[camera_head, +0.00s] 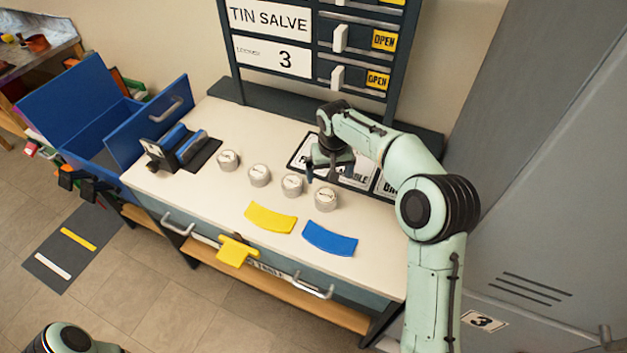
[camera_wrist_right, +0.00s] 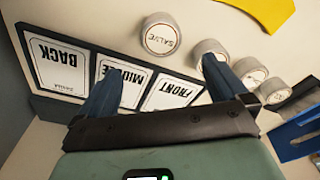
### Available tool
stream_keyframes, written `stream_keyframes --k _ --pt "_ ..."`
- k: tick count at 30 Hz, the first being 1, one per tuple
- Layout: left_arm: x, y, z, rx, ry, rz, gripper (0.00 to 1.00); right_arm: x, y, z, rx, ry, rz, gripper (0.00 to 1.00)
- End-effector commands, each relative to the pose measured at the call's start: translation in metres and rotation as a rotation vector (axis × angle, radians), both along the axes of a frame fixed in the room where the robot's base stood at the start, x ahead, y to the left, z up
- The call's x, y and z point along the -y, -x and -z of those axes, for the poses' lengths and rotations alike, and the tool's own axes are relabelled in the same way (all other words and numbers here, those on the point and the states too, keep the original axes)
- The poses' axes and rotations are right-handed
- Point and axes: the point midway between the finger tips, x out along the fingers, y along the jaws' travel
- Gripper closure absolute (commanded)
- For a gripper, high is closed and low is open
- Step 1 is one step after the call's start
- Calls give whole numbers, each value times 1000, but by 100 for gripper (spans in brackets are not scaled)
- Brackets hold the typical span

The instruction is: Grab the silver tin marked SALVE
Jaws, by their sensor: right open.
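Several round silver tins stand in a slanting row on the white worktop. The rightmost tin (camera_head: 326,199) shows in the right wrist view as the tin with SALVE readable on its lid (camera_wrist_right: 162,35). The other tins (camera_head: 292,185), (camera_head: 259,175) and (camera_head: 228,160) run off to the left; their lid marks are too small to read surely. My right gripper (camera_head: 328,174) is open and empty, pointing down above the label cards, just behind the rightmost tins and apart from them. Its two blue fingers (camera_wrist_right: 162,70) show in the wrist view. My left gripper is out of view.
FRONT, MIDDLE and BACK cards (camera_wrist_right: 120,85) lie under my right gripper. A yellow piece (camera_head: 270,218) and a blue piece (camera_head: 330,239) lie in front of the tins. A black-and-blue device (camera_head: 178,148) stands left. A drawer rack (camera_head: 318,50) rises behind; a grey locker (camera_head: 540,180) stands right.

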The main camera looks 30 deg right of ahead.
Motion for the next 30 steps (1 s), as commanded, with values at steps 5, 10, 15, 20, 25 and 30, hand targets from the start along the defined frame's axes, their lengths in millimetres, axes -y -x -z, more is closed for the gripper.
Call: stream_keyframes --k 5,10,15,20,25,30 --pt "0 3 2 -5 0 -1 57 1 0 15 -3 0 0 0" --pt "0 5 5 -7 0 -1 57 1 -4 49 -5 0 -1 0" --pt "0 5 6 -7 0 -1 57 2 -7 74 -2 -1 0 0" --pt "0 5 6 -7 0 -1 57 3 -8 84 -1 0 0 0" --pt "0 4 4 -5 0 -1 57 1 -9 106 -4 -1 0 0" --pt "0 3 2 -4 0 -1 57 1 -11 128 -2 0 -1 0"
